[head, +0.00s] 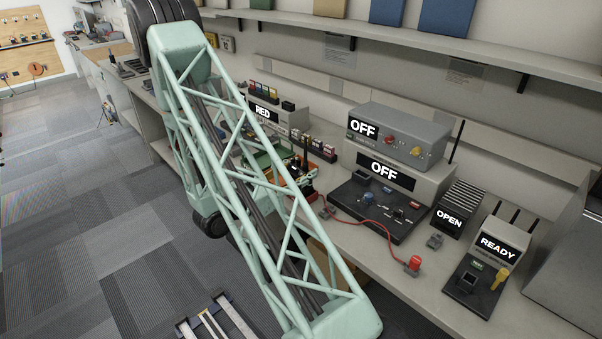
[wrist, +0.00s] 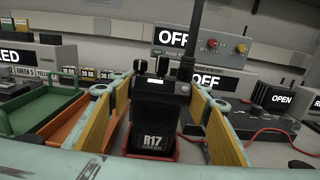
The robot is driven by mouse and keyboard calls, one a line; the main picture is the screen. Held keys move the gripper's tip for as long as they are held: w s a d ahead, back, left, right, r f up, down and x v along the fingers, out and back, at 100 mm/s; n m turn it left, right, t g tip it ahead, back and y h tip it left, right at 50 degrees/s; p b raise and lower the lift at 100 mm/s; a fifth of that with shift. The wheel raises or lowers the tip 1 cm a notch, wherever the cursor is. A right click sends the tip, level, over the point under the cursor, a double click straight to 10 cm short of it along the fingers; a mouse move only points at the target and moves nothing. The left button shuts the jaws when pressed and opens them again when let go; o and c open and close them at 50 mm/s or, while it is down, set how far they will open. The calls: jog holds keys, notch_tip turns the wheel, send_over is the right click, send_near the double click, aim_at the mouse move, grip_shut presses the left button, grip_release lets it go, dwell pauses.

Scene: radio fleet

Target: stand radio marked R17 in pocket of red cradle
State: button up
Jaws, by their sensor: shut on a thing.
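The black radio marked R17 (wrist: 153,125) stands roughly upright in the middle of the wrist view, its antenna pointing up. My gripper (wrist: 158,88) is shut on it, with a yellow-padded finger along each side. A red rim, which looks like the red cradle (wrist: 172,154), shows around the foot of the radio. I cannot tell whether the radio rests on the pocket floor or is held a little above it. In the head view my lattice arm hides most of the gripper, radio and cradle.
A green tray (wrist: 38,112) and an orange tray (wrist: 72,130) lie left of the gripper. A box labelled OFF (head: 400,135) stands behind, right of the arm. A red cable (head: 375,222) crosses the bench. OPEN (head: 450,215) and READY (head: 492,250) units stand further right.

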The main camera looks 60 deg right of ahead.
aim_at(299, 164)
jog(key=shift+r+p, duration=0.5)
jog(key=shift+r, duration=1)
jog(key=shift+s+a+r, duration=0.1)
jog(key=shift+s+a, duration=0.1)
jog(key=shift+s, duration=0.05)
jog(key=s+a+r+p, duration=0.1)
jog(key=s+a+p, duration=0.8)
jog(key=s+a, duration=0.1)
jog(key=shift+s+r+p, duration=0.2)
jog(key=shift+s+p, duration=0.2)
jog(key=shift+s, duration=0.05)
jog(key=shift+s+a+p, duration=0.2)
jog(key=shift+a+p, duration=0.05)
jog(key=shift+p, duration=0.1)
jog(key=shift+w, duration=0.15)
